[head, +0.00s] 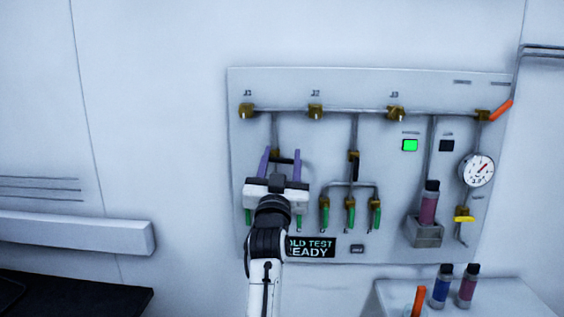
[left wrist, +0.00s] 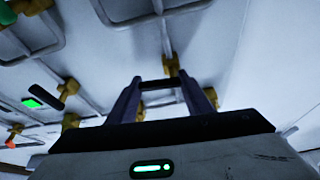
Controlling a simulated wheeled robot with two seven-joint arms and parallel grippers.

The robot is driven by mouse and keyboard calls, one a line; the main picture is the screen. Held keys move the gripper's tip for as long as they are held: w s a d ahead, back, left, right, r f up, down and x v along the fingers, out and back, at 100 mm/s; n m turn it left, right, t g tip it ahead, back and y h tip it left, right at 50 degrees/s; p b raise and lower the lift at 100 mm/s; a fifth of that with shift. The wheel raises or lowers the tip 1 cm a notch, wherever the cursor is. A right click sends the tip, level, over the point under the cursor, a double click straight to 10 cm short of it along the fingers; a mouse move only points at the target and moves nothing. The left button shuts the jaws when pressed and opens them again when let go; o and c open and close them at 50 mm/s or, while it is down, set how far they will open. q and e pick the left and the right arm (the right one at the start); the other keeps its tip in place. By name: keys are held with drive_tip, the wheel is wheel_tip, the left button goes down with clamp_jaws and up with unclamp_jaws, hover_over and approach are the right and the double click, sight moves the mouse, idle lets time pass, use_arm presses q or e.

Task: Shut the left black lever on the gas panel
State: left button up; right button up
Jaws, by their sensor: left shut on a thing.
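The gas panel (head: 330,90) is a pale board with pipes and brass valves on the wall. The left black lever (head: 284,161) lies roughly crosswise to its pipe, between the two purple fingers of my left gripper (head: 281,162). In the left wrist view, the black lever (left wrist: 160,84) spans the gap between the fingertips (left wrist: 160,92), below a brass fitting (left wrist: 176,66). My left gripper is shut on this lever. My gripper body hides the pipes below it. My right gripper is not in view.
A second black lever (head: 354,163) points along the middle pipe. Green levers (head: 350,216) hang below it, and one (head: 299,222) is beside my wrist. A gauge (head: 477,170), orange lever (head: 501,110) and yellow lever (head: 464,219) are at right. A display (head: 312,247) is partly hidden.

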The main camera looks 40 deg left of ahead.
use_arm(q)
drive_tip(key=shift+r+n+g+y, duration=0.15)
drive_tip(key=shift+n+g+y, duration=0.25)
drive_tip(key=shift+n, duration=0.5)
drive_tip(key=o, duration=1)
drive_tip(key=shift+o, duration=0.2)
wheel_tip(320, 180, up, 10)
